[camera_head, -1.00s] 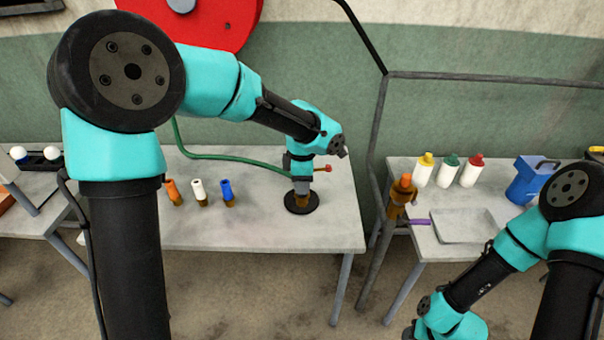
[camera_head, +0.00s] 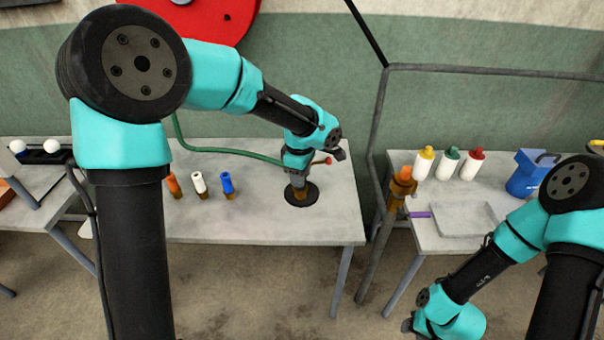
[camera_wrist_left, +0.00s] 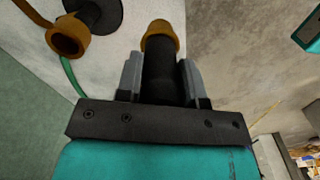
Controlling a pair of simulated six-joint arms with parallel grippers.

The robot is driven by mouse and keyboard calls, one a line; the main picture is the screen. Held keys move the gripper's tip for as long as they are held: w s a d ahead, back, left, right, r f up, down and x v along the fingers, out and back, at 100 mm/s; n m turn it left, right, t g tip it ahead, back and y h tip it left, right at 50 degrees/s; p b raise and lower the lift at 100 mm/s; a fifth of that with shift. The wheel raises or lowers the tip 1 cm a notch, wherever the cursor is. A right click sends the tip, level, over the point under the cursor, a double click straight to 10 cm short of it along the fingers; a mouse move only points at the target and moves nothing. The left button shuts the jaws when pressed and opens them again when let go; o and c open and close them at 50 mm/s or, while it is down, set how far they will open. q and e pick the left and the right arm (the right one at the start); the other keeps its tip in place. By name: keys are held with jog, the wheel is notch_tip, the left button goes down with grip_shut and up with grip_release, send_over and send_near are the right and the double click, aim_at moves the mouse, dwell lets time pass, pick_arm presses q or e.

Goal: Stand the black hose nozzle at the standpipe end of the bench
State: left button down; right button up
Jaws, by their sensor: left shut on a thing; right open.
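My left gripper (camera_wrist_left: 160,80) is shut on the black hose nozzle (camera_wrist_left: 160,75), seen in the left wrist view. The nozzle's brass end (camera_wrist_left: 160,37) points away from the gripper. In the head view my left gripper (camera_head: 297,178) points down at the right part of the bench (camera_head: 250,232), in front of a round black base (camera_head: 314,196). The gripper hides most of the nozzle there, and I cannot tell whether it touches the bench. My right gripper is out of frame at the bottom.
Orange (camera_head: 173,186), white (camera_head: 198,184) and blue (camera_head: 227,185) nozzles stand left of the gripper. A green hose (camera_head: 235,151) runs behind it, beside a red-ended lever (camera_head: 327,161). A brass ring (camera_wrist_left: 68,38) is close to the black base. The bench front is clear.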

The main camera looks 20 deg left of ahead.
pick_arm(q)
jog(key=m, duration=0.1)
jog(key=f+m, duration=0.1)
jog(key=m, duration=0.1)
jog(key=w+a+m, duration=0.1)
jog(key=shift+f+m, duration=0.25)
jog(key=shift+m, duration=0.05)
jog(key=w+a+f+m, duration=0.2)
jog(key=a+f+m, duration=0.1)
jog(key=m, duration=1.2)
jog(key=shift+w+a+f+m, duration=0.2)
jog(key=shift+w+f+m, duration=0.15)
jog(key=shift+f, duration=0.55)
jog(key=shift+w, duration=0.1)
